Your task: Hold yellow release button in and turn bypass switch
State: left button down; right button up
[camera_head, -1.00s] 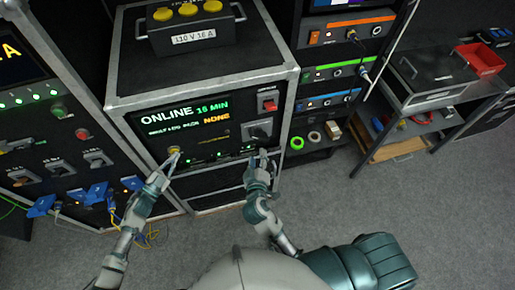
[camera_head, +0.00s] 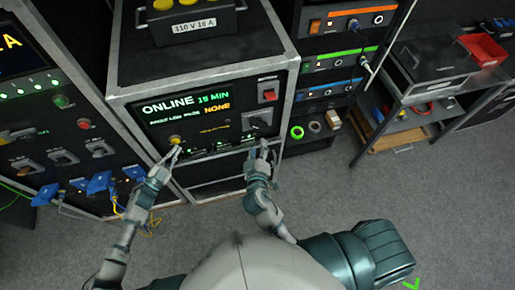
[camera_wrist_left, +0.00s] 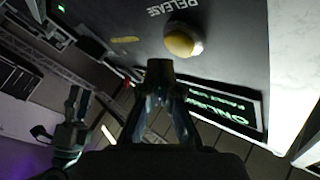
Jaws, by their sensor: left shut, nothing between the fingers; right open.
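The yellow release button (camera_head: 175,140) is at the lower left of the cabinet's front panel. In the left wrist view the round yellow button (camera_wrist_left: 180,42) sits beside the word RELEASE. My left gripper (camera_head: 178,151) is shut and empty, its tips just below the button. In the left wrist view the shut fingertips (camera_wrist_left: 160,72) appear short of the button, with no clear contact. The dark rotary switch (camera_head: 258,122), likely the bypass switch, is at the panel's right; its label is unreadable. My right gripper (camera_head: 264,147) is open just below it, apart from it.
A lit screen (camera_head: 185,108) reads ONLINE, 15 MIN and NONE. A red switch (camera_head: 269,95) sits above the rotary switch. A box marked 110 V 16 A (camera_head: 195,27) stands on the cabinet. Blue plugs (camera_head: 98,183) hang at the left.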

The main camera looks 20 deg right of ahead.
pick_arm(q)
jog(key=s+p, duration=0.2)
jog(key=s, duration=0.3)
dwell(0.5)
dwell(0.4)
